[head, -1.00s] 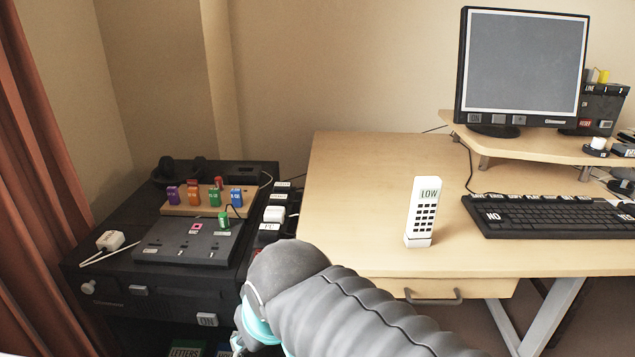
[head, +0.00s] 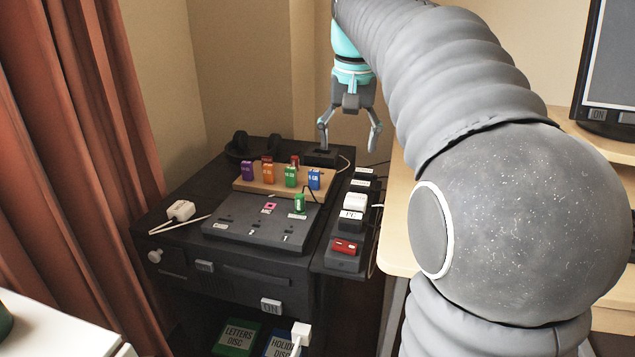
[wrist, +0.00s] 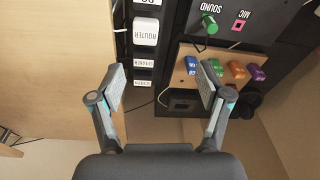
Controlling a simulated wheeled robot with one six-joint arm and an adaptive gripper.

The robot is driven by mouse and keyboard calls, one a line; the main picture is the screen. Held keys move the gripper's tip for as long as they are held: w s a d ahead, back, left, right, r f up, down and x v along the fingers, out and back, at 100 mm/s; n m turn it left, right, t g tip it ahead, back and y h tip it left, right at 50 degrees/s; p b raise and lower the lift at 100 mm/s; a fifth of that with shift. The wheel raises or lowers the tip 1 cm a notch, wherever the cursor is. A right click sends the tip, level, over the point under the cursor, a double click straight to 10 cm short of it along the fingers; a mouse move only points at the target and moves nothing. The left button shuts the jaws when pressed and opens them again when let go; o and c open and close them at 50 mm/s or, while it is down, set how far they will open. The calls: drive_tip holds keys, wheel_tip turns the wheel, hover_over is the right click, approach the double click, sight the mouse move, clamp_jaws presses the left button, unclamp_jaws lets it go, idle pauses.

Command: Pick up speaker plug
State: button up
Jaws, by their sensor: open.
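My gripper (head: 349,136) is open and empty, fingers pointing down, above the back of the black cabinet and power strip. In the wrist view, its two fingers (wrist: 162,80) are spread on either side of the strip's far end, with nothing between the pads held. The strip (head: 338,262) carries small labelled plugs; a white plug (head: 355,201) also shows in the wrist view (wrist: 145,31) with the label ROUTER. Smaller labels (wrist: 143,73) behind it are too small to read surely, so I cannot tell which plug is the speaker's. A green plug (head: 299,203) stands in the socket marked SOUND.
A wooden block (head: 243,186) with several coloured sticks stands on the cabinet near the strip. A red switch (head: 345,246) is at the strip's front. The desk edge (head: 398,215) lies close on the right.

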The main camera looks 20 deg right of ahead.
drive_tip(key=w+d+m+g+b, duration=0.1)
drive_tip(key=w+d+m, duration=0.1)
drive_tip(key=w+d, duration=0.35)
drive_tip(key=b, duration=0.4)
hover_over(360, 183)
drive_tip(key=shift+g, duration=0.3)
drive_tip(key=f, duration=0.9)
drive_tip(key=shift+s+a+f, duration=0.15)
drive_tip(key=shift+s+a, duration=0.1)
drive_tip(key=shift+s, duration=0.05)
drive_tip(key=shift+w+d+f+b, duration=0.15)
drive_tip(key=shift+f+b, duration=0.3)
drive_tip(key=shift+f, duration=0.85)
drive_tip(key=shift+w+d+f+b, duration=0.1)
drive_tip(key=shift+f+b, duration=0.35)
drive_tip(key=shift+f, duration=0.85)
drive_tip(key=shift+c, duration=0.2)
drive_tip(key=c, duration=1.1)
